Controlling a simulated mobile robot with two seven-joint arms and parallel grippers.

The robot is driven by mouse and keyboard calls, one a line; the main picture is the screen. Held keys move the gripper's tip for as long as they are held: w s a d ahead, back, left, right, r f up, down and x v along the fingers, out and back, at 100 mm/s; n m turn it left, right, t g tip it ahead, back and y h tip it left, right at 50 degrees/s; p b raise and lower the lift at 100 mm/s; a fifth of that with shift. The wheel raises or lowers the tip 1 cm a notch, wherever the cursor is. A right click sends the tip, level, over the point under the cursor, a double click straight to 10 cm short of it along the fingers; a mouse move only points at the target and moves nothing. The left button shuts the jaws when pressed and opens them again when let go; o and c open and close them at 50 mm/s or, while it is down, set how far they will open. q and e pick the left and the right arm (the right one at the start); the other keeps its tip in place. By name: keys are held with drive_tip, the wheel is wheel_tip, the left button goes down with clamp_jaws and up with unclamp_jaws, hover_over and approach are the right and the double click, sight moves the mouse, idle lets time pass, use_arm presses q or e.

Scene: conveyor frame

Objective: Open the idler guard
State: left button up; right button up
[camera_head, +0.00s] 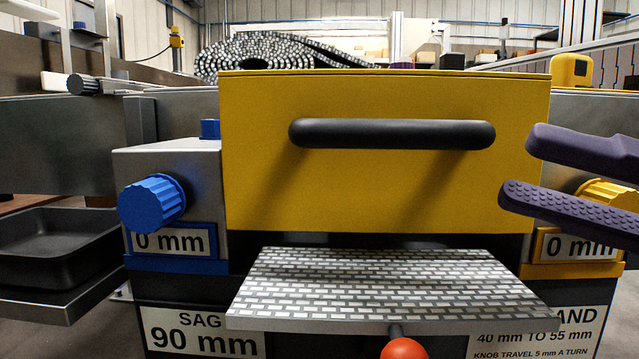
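The idler guard (380,195) is a yellow panel in the middle of the head view. It stands upright and looks closed. A black horizontal bar handle (392,134) runs across its upper part. My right gripper (520,166) comes in from the right edge with two purple fingers, one above the other. The fingers are spread apart with nothing between them. Their tips are in front of the guard's right edge, to the right of the handle and a little below it, not touching the handle. My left gripper is not in view.
A blue knob (152,203) sits left of the guard and a yellow knob (608,194) right, partly behind my gripper. Below is a patterned plate (385,285) with a red ball knob (404,348). A black tray (58,247) is at left. A rolled belt (265,55) lies behind.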

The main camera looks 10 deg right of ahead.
sight(436, 144)
drive_tip(key=x, duration=0.9)
drive_tip(key=shift+w+a+r+b, duration=0.15)
drive_tip(key=shift+a+b, duration=0.1)
drive_tip(key=shift+b, duration=0.15)
drive_tip(key=shift+c, duration=0.2)
clamp_jaws()
idle(0.7)
